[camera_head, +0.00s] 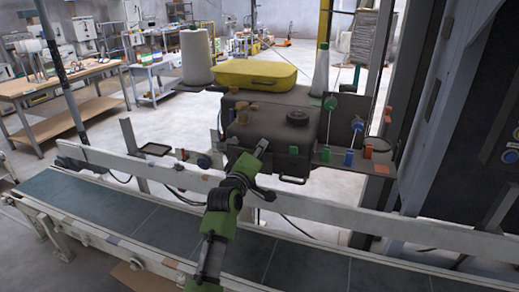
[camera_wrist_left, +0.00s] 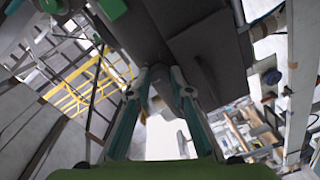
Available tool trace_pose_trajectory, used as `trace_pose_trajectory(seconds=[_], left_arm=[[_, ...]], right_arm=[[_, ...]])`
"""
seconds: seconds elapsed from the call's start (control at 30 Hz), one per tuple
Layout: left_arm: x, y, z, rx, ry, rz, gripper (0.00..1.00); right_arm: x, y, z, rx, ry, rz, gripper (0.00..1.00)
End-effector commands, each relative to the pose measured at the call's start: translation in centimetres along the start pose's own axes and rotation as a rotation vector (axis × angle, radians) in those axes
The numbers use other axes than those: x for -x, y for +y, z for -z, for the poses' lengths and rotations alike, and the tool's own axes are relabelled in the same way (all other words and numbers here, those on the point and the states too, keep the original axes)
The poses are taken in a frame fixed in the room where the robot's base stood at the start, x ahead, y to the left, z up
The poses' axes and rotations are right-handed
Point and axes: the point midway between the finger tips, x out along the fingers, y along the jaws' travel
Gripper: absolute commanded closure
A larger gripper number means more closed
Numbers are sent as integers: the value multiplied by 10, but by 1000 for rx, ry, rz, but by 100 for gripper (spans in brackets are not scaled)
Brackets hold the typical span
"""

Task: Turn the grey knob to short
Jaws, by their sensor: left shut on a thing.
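The dark machine head (camera_head: 282,125) stands behind the conveyor, with a round black cap on top. My left gripper (camera_head: 262,147) reaches up over the conveyor rail to the front of this machine. In the left wrist view its two fingers (camera_wrist_left: 159,76) are closed in on a small grey part, which I take to be the grey knob (camera_wrist_left: 162,88), against the dark machine body. The fingers cover much of the knob, and its setting cannot be read. In the head view the knob is hidden behind the gripper.
A conveyor (camera_head: 120,212) with white side rails runs across the front. A yellow case (camera_head: 254,75) and white thread cones (camera_head: 196,57) sit above the machine. Green, blue and red small parts (camera_head: 349,158) are at its right. A dark cabinet (camera_head: 470,120) stands far right.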

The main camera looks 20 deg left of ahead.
Motion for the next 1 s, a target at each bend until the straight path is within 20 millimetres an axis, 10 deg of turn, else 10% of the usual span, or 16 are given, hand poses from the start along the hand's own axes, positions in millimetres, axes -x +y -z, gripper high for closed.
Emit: trace_pose_trajectory(seconds=[0.47, 0.5, 0.57, 1.0], left_arm=[[0, -1, 0, 18, 0, 1, 100], [0, -1, 0, 18, -1, 1, 77], [0, -1, 0, 18, -1, 1, 63], [5, 0, 0, 16, 0, 0, 63]], right_arm=[[1, 0, 0, 0, 0, 0, 100], [1, 0, 0, 0, 0, 0, 100], [1, 0, 0, 0, 0, 0, 100], [1, -2, 1, 1, 2, 2, 100]])
